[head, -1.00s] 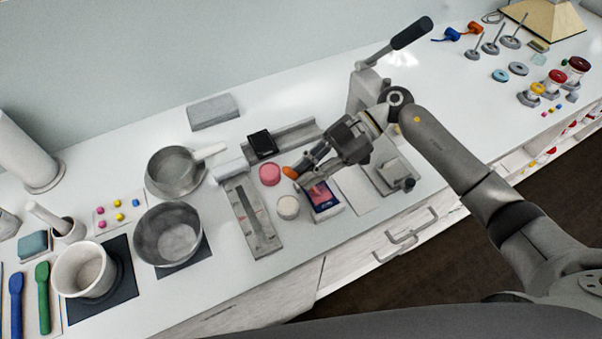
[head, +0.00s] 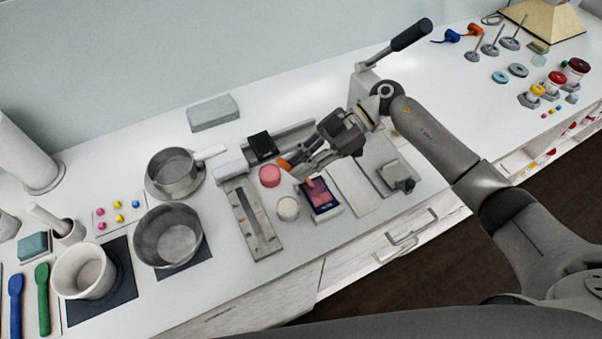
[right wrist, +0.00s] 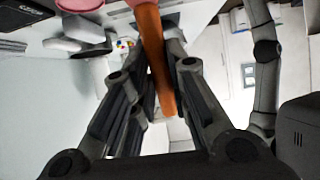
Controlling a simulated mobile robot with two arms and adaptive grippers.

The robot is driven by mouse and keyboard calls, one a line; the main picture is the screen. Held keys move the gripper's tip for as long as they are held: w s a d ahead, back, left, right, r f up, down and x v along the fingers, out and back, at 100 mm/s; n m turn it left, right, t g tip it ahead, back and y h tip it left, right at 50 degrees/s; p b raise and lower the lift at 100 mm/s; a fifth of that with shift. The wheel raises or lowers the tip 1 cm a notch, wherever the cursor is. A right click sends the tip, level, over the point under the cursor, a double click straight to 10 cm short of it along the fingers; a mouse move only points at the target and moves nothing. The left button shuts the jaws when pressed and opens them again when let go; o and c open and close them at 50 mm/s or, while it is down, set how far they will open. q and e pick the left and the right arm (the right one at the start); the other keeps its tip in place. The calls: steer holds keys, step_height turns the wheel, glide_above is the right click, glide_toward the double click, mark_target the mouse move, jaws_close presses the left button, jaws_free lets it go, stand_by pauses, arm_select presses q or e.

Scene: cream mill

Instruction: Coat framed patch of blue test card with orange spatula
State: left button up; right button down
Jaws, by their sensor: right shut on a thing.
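The blue test card (head: 334,209) lies on the counter, with a pink patch (head: 319,192) inside its dark frame. My right gripper (head: 296,167) is shut on the orange spatula and holds it just above and left of the card. One orange end of the spatula (head: 284,164) sticks out beyond the fingers; its shaft (right wrist: 153,60) runs between the fingers in the right wrist view. A pink end shows at the top edge there; whether it touches the card I cannot tell. My left gripper is not in view.
A pink pot (head: 269,176) and a white pot (head: 288,208) stand left of the card. A grey slotted gauge (head: 251,220) lies further left, near a metal bowl (head: 168,236). A lever press (head: 362,88) stands behind my right arm. A pale strip (head: 352,188) lies right of the card.

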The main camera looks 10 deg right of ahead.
steer(key=shift+s+d+p, duration=0.85)
steer(key=shift+s+p, duration=1.6)
steer(key=shift+s, duration=0.15)
steer(key=shift+w+a+b, duration=0.3)
steer(key=shift+w+b, duration=0.1)
steer(key=shift+w, duration=0.5)
steer(key=shift+w+a+b, duration=0.3)
steer(key=shift+w+b, duration=0.05)
steer(key=shift+w, duration=0.6)
steer(key=shift+w+a+b, duration=0.3)
steer(key=shift+w+b, duration=0.1)
steer(key=shift+w, duration=0.7)
steer(key=s+p, duration=0.1)
steer(key=s+d+p, duration=0.1)
steer(key=s+p, duration=0.1)
